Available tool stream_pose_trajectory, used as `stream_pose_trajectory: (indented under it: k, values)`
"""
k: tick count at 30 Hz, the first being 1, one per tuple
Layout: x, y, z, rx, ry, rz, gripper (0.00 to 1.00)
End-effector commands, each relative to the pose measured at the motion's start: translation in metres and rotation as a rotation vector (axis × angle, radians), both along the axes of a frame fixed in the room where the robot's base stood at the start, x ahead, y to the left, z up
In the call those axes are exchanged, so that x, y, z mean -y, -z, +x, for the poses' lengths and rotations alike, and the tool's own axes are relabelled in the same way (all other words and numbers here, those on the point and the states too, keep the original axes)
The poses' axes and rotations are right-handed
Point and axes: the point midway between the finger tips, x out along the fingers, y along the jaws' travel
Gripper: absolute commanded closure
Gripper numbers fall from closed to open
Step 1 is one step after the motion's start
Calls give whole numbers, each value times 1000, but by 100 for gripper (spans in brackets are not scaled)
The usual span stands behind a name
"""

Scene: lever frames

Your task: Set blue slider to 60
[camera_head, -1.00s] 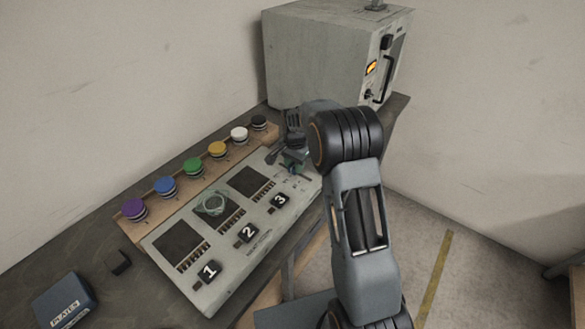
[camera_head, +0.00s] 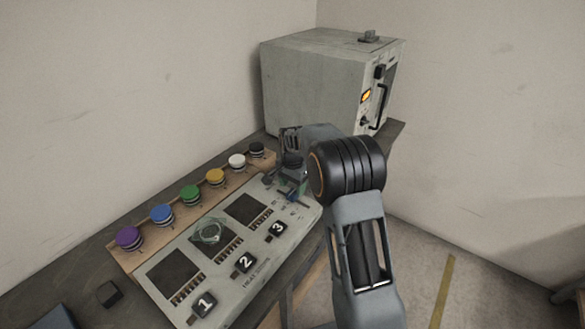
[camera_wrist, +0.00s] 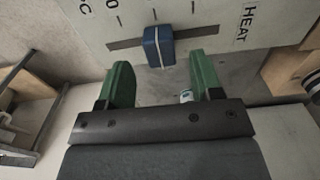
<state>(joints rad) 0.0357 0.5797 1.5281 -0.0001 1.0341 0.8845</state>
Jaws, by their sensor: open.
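The blue slider (camera_wrist: 158,46) is a small block with a pale line, sitting in a dark slot on a pale panel in the wrist view. Scale ticks run beside the slot; the number at its place cannot be read. My gripper (camera_wrist: 160,72) has two green fingers, open, one on each side of the slider's near end, with gaps to both. In the head view my gripper (camera_head: 290,182) is over the right end of the grey control panel (camera_head: 262,268), by a small blue part, and my arm hides some of that end.
Several coloured knobs, including a blue one (camera_head: 162,213), line a wooden strip behind the panel. A glass dish (camera_head: 211,231) lies on the panel. A large grey cabinet (camera_head: 310,85) stands behind my gripper. A dark cube (camera_head: 109,293) lies at left.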

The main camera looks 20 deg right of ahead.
Motion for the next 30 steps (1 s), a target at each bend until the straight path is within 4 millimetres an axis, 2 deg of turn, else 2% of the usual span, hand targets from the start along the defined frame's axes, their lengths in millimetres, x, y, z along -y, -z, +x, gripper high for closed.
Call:
stream_pose_trajectory:
  k: [3,9,15,21,30]
  values:
    - [0,-26,1,6,0,0,40]
    - [0,-66,1,5,0,0,40]
    - [0,-94,1,3,0,0,40]
    - [0,-106,0,1,0,0,40]
    - [0,-108,0,1,0,-1,40]
